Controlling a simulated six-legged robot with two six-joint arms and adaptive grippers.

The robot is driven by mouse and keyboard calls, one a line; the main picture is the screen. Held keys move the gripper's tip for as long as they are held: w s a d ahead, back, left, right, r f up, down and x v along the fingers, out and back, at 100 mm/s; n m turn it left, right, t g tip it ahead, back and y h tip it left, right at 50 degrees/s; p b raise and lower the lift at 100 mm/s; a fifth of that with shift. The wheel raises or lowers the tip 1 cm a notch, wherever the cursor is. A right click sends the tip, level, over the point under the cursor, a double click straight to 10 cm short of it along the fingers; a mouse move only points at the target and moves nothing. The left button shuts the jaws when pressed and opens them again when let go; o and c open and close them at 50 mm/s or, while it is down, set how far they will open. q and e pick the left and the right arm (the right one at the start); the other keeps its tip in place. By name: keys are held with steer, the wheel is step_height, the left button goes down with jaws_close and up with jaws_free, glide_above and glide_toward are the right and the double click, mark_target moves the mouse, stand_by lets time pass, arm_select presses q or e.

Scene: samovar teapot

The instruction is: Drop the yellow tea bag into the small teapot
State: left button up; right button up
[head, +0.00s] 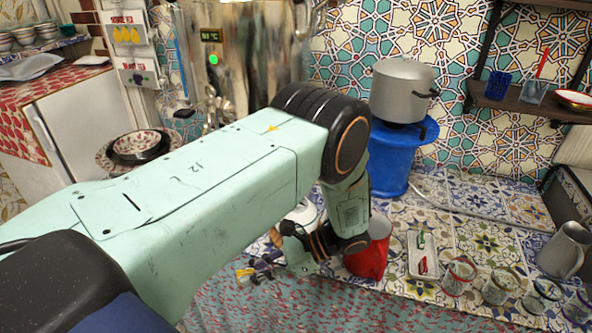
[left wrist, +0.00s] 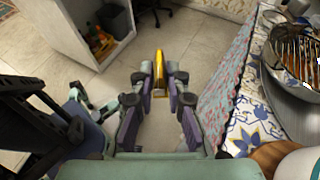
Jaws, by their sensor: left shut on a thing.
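The yellow tea bag (left wrist: 159,66) shows between the fingertips of my left gripper (left wrist: 160,80) in the left wrist view, edge-on. My left gripper is shut on it. In the head view my left gripper (head: 262,268) is past the counter's front edge, and a yellow bit of the tea bag (head: 245,273) shows at its tips. A white rounded body (head: 303,211), perhaps the small teapot, is mostly hidden behind my left arm. A white body with a brown wooden part (left wrist: 268,156) also shows at lower right in the left wrist view. My right gripper is not in view.
A red cup (head: 371,250), a small tray (head: 421,255) and several glasses (head: 459,276) stand on the tiled counter. A pot (head: 402,90) sits on a blue stand (head: 394,160). Tea holders (head: 126,34) hang at upper left. Floor (left wrist: 130,60) lies below the gripper.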

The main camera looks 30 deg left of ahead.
arm_select(q)
steer(key=w+a+r+m+t+y, duration=0.35)
steer(key=w+m+t, duration=0.35)
steer(key=w, duration=0.3)
step_height(320, 180, up, 7)
steer(key=m+t+h, duration=0.2)
steer(key=m+t, duration=0.5)
steer(key=t, duration=0.1)
glide_above(296, 215)
steer(key=w+a, duration=0.3)
steer(key=w, duration=0.1)
steer(key=shift+y, duration=0.35)
steer(key=f+b, duration=0.1)
steer(key=f, duration=0.1)
steer(key=f+b, duration=0.1)
steer(key=f, duration=0.1)
steer(key=f+b, duration=0.1)
steer(key=shift+s+d+f, duration=0.1)
steer(key=shift+d+f, duration=0.2)
steer(key=shift+f, duration=0.1)
steer(key=o, duration=0.7)
steer(key=shift+o, duration=0.2)
steer(key=v, duration=0.7)
steer(key=shift+s, duration=0.15)
